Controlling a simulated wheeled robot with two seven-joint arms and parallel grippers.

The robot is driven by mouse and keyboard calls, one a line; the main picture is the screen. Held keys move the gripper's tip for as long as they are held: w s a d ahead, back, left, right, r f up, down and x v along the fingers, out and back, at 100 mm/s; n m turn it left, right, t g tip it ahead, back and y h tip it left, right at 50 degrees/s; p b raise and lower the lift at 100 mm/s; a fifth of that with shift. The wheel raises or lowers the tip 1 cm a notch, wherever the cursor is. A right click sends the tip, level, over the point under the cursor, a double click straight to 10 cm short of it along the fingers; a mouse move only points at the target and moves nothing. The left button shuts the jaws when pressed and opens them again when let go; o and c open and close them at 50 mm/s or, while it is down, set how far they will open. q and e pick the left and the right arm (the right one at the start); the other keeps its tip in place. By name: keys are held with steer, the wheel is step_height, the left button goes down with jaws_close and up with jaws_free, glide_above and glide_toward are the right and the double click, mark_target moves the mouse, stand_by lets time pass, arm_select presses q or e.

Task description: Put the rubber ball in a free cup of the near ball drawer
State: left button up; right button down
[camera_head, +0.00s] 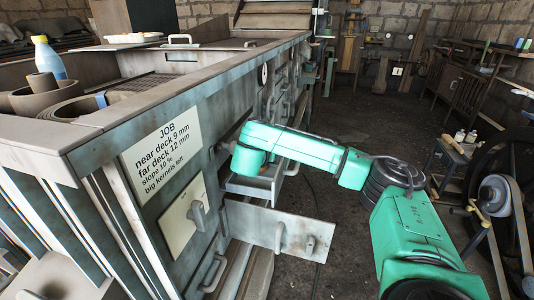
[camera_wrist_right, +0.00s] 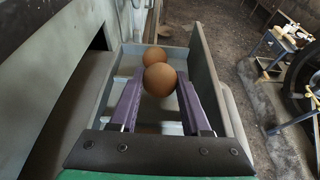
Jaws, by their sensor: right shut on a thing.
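My right gripper (camera_wrist_right: 160,88) is shut on a brown rubber ball (camera_wrist_right: 160,80), held between the tips of its two purple fingers. In the right wrist view the ball is above an open grey drawer (camera_wrist_right: 198,58) with cross dividers inside. A second brown ball (camera_wrist_right: 155,58) shows just beyond the held one, partly hidden by it, toward the drawer's far end. In the head view the open drawer (camera_head: 262,187) is below my green right wrist, and its inside is mostly hidden. My left gripper is not in view.
A lower drawer or flap with a handle (camera_head: 278,236) also stands out from the machine (camera_head: 100,128). A job sign (camera_head: 160,150) is on the machine's side. A stool (camera_head: 455,155) and a large wheel (camera_head: 495,195) stand to the right.

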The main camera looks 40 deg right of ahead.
steer(key=shift+w+a+f+p, duration=0.15)
steer(key=shift+f, duration=0.5)
steer(key=shift+w+a+f+p, duration=0.1)
steer(key=shift+w+f+p, duration=0.05)
steer(key=shift+f, duration=0.45)
steer(key=shift+w+f, duration=0.1)
steer(key=shift+f, duration=0.1)
steer(key=shift+c, duration=1.8)
jaws_free()
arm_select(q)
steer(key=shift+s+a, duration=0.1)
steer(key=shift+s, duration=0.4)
